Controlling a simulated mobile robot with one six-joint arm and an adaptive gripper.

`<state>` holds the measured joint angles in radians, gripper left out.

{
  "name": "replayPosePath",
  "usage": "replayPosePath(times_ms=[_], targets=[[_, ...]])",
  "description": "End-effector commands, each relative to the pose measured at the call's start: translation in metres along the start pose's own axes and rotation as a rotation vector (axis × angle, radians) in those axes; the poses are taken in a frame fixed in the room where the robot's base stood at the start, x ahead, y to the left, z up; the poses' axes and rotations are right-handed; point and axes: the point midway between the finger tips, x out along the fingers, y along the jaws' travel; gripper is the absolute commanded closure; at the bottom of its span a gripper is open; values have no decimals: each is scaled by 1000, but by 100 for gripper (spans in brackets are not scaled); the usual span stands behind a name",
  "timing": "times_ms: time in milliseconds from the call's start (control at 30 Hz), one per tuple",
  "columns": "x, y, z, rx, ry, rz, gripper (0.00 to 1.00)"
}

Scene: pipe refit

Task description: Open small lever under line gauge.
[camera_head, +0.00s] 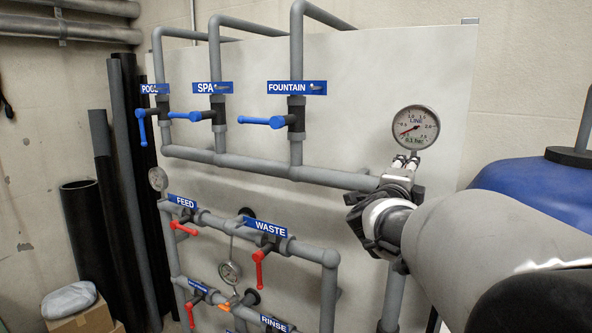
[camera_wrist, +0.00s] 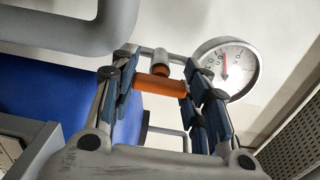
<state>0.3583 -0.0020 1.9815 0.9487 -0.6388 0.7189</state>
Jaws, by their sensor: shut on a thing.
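In the wrist view, my gripper (camera_wrist: 161,88) is shut on a small orange lever (camera_wrist: 158,84), which lies crosswise between the two fingers. A grey metal fitting joins the lever from above. In the head view the lever is hidden by my gripper and wrist.
Blue-handled valves labelled POOL, SPA and FOUNTAIN (camera_head: 263,122) are at the upper left. Red-handled FEED and WASTE (camera_head: 261,268) valves are below. A blue tank (camera_head: 545,200) stands close on the right, behind my arm. Black pipes (camera_head: 125,180) lean at the left.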

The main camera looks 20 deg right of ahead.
Motion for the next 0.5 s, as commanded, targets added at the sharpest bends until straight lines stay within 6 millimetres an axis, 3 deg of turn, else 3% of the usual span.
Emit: replayPosePath(times_ms=[367,400,500], targets=[[0,0,0,-8,0,-2,82],[0,0,0,-8,0,-2,56],[0,0,0,-7,0,-1,50]])
